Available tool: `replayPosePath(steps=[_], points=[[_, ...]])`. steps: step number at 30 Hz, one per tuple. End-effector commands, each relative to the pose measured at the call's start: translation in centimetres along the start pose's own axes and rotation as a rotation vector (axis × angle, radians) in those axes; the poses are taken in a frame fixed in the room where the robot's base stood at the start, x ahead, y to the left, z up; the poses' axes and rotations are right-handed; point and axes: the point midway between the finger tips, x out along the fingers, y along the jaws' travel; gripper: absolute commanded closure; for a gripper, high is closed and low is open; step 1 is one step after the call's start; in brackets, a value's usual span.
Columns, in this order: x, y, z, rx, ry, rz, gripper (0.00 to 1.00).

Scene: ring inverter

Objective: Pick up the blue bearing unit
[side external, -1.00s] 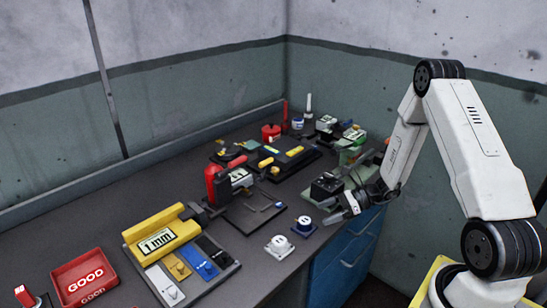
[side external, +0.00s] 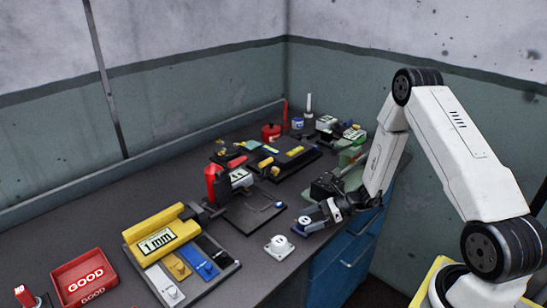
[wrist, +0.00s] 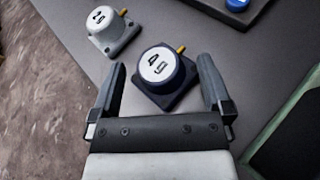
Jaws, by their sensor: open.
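The blue bearing unit (wrist: 163,78) has a dark blue square base and a round white top with dark markings. It sits on the grey table between the two open fingers of my gripper (wrist: 165,85) in the wrist view, with gaps on both sides. In the side view the blue unit (side external: 303,224) stands near the table's front edge, partly hidden by my gripper (side external: 310,221), which reaches it from the right. I cannot tell whether the fingers touch it. The gripper is empty.
A white bearing unit (wrist: 112,32) stands close by at upper left in the wrist view, and left of the blue one in the side view (side external: 279,247). A dark plate (side external: 255,214) lies behind. A green fixture (side external: 350,170) is to the right. The table edge is near.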

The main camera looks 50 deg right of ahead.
Motion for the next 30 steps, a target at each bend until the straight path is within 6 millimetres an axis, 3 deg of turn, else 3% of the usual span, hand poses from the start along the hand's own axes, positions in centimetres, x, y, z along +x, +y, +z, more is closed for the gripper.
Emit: replayPosePath(steps=[9, 11, 19, 30], points=[[-0.04, 0.0, 0.0, 0.0, 0.0, 0.0, 0.0], [-0.04, 0.0, 0.0, 0.0, 0.0, 0.0, 0.16], [-0.04, 0.0, 0.0, 0.001, 0.0, 0.0, 1.0], [-0.07, -0.02, 0.1, 0.0, -0.002, 0.0, 1.0]])
